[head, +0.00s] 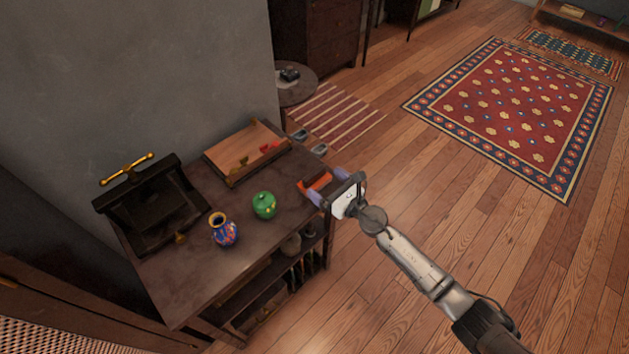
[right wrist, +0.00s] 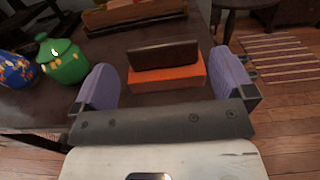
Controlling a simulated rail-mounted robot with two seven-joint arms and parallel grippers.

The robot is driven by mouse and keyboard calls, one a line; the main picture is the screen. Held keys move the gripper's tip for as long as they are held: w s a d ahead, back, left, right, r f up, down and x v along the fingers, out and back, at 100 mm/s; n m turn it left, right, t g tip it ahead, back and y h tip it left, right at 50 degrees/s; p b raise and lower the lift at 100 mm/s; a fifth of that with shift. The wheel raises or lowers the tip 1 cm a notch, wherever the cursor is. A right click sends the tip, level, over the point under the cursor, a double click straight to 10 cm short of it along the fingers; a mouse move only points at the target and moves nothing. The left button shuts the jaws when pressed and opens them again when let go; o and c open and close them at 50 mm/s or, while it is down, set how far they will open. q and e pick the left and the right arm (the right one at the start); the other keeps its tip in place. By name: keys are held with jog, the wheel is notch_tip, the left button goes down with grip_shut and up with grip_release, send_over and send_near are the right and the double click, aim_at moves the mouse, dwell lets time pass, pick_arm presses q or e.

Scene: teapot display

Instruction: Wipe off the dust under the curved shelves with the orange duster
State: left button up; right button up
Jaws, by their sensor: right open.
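The orange duster (head: 316,182), an orange block with a dark brown top, lies at the right edge of the dark table (head: 185,285). My right gripper (head: 326,186) is at that edge, with its purple fingers apart. In the right wrist view the duster (right wrist: 166,78) sits between and beyond the open fingers (right wrist: 165,84), with gaps on both sides. A black stand with curved parts (head: 150,205) and a gold bar is at the table's left; I cannot tell if it is the curved shelves. I cannot make out dust. My left gripper is out of view.
A green lidded jar (head: 264,205) and a blue patterned vase (head: 224,231) stand mid-table. A wooden tray (head: 246,150) with small red and yellow items is at the back. Bare tabletop lies in front of the vase. Items fill shelves below.

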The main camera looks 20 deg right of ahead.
aim_at(317, 176)
jog(key=shift+b+x, duration=0.9)
jog(key=shift+x, duration=1.8)
jog(key=shift+c, duration=0.2)
jog(key=c, duration=0.7)
